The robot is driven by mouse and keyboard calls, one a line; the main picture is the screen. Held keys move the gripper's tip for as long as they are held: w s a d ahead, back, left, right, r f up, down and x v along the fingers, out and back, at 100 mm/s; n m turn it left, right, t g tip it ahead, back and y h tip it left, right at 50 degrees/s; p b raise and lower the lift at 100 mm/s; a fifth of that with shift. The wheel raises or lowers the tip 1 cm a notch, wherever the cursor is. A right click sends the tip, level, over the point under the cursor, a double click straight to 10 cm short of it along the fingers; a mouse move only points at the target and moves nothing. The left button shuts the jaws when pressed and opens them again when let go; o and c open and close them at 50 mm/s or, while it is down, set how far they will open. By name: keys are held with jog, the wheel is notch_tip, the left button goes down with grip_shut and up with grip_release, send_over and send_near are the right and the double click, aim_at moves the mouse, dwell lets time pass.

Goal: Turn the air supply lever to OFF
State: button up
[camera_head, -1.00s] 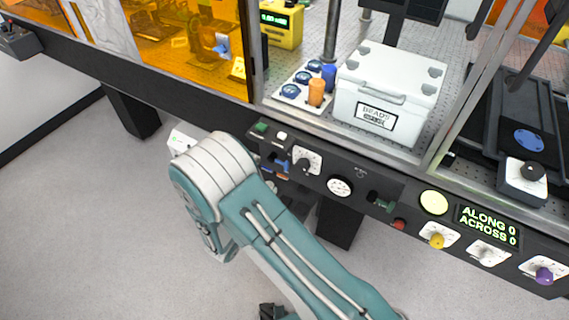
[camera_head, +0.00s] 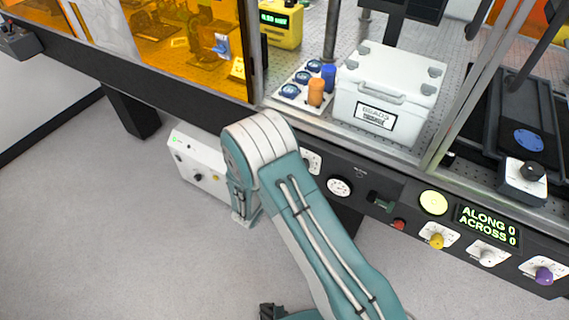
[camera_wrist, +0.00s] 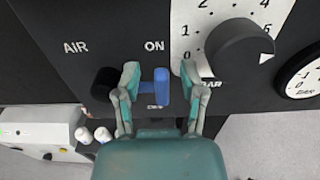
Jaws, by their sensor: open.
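The blue air supply lever (camera_wrist: 161,86) shows in the wrist view on the black panel, right of the word AIR and just below the ON mark. My gripper (camera_wrist: 160,76) is open, with one fingertip on each side of the lever. The left finger is close to the lever's stem; I cannot tell whether it touches. A small mark below the lever is partly hidden and hard to read. In the head view my arm covers the lever and the gripper.
A black pressure knob (camera_wrist: 240,52) with a numbered dial sits just right of the lever. A round gauge (camera_head: 339,187) is farther right on the panel. A white box (camera_head: 203,166) stands below the table's left part. A white bead case (camera_head: 386,95) stands on the table top.

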grip_shut()
jog(key=shift+f, duration=0.1)
notch_tip(320, 180, down, 2)
jog(key=m, duration=0.4)
jog(key=f+m, duration=0.1)
jog(key=m, duration=0.1)
jog(key=f+m, duration=0.1)
jog(key=m, duration=0.2)
jog(key=shift+w+a+f, duration=0.15)
jog(key=shift+a, duration=0.05)
jog(key=shift+w+a+f+m, duration=0.3)
jog(key=shift+a+f+m, duration=0.2)
jog(key=shift+m, duration=1)
jog(key=shift+w+a+f+m, duration=0.3)
jog(key=shift+f+m, duration=0.2)
jog(key=shift+m, duration=1)
jog(key=shift+w+a+f+m, duration=0.25)
jog(key=shift+a+f+m, duration=0.25)
jog(key=shift+m, duration=1)
